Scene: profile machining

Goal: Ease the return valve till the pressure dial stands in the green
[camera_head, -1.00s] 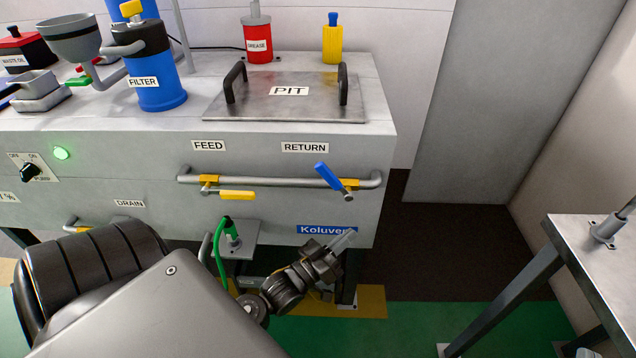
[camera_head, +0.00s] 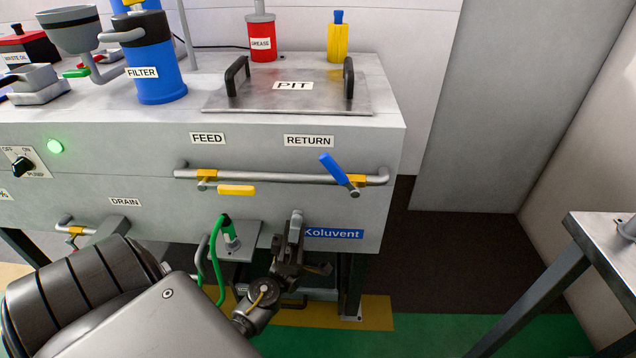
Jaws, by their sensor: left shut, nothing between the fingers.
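The return valve's blue lever (camera_head: 338,170) sits tilted on the right end of the grey pipe, below the RETURN label (camera_head: 309,141). The feed valve's yellow lever (camera_head: 236,190) lies level to its left, below the FEED label (camera_head: 207,138). My left gripper (camera_head: 296,222) is shut and empty, pointing up in front of the machine's face. It is below and left of the blue lever, apart from it, beside the Koluvent plate (camera_head: 334,234). No pressure dial can be made out in this view. My right gripper is not in view.
The pit lid (camera_head: 290,92) with two black handles lies on the machine top. A blue filter canister (camera_head: 158,85) stands to its left. The pump switch (camera_head: 22,165) is at far left beside a lit green lamp (camera_head: 55,146). A grey table (camera_head: 600,235) stands at right.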

